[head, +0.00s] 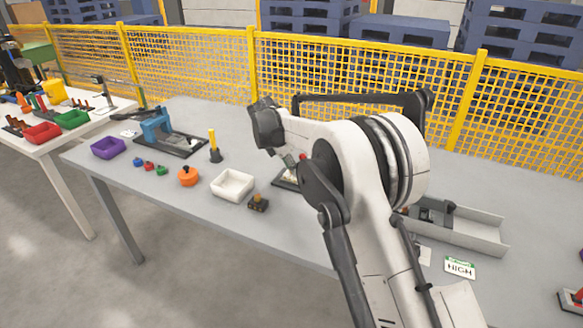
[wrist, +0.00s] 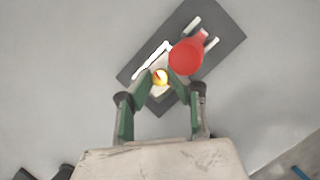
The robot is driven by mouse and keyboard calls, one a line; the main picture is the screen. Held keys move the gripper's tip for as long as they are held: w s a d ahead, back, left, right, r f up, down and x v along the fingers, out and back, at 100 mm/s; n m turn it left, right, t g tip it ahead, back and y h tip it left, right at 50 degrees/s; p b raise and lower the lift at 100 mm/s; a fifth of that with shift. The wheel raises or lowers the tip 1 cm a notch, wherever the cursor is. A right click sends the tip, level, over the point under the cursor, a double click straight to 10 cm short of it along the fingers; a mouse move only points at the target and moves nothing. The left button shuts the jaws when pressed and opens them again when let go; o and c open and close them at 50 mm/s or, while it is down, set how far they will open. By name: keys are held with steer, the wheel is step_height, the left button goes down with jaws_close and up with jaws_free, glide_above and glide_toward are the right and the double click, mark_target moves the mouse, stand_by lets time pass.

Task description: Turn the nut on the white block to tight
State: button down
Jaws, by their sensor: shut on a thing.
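In the wrist view the white block (wrist: 152,62) sits on a dark base plate (wrist: 222,38) on the grey table. A small orange-yellow nut (wrist: 160,77) shows at the near end of the block. My gripper (wrist: 161,78) has its two green fingers closed in on the nut, one on each side. A red round part (wrist: 186,57) stands just right of the nut and hides part of the block. In the head view my arm covers most of this fixture; only a corner of the dark plate (head: 281,182) shows clearly.
Left on the table are a white bin (head: 232,186), an orange pot-like object (head: 188,177), a dark block with an orange top (head: 258,203) and a blue clamp (head: 157,126). A grey tray (head: 478,238) and a "HIGH" card (head: 460,268) lie right. A yellow mesh fence (head: 200,68) runs behind.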

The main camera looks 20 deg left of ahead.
steer(key=m+g+h, duration=0.1)
steer(key=m, duration=0.2)
steer(key=shift+w+m, duration=0.1)
steer(key=shift+m, duration=0.2)
steer(key=m+g, duration=0.1)
steer(key=m, duration=0.2)
steer(key=shift+w+a+m+p, duration=0.1)
steer(key=shift+m+p, duration=0.2)
steer(key=shift+p, duration=0.1)
steer(key=m+p, duration=0.1)
steer(key=m+g+p, duration=0.1)
steer(key=m, duration=0.1)
steer(key=shift+r+g+h+p, duration=0.2)
steer(key=shift+g+h+p, duration=0.1)
steer(key=shift+m+p, duration=0.5)
steer(key=shift+p, duration=0.3)
steer(key=shift+f+m+g+p, duration=0.2)
steer(key=shift+m+g+p, duration=0.25)
steer(key=shift+p, duration=0.2)
steer(key=c, duration=1.6)
jaws_free()
steer(key=shift+f+n+b, duration=0.15)
steer(key=shift+n+b, duration=0.2)
steer(key=shift+b, duration=0.5)
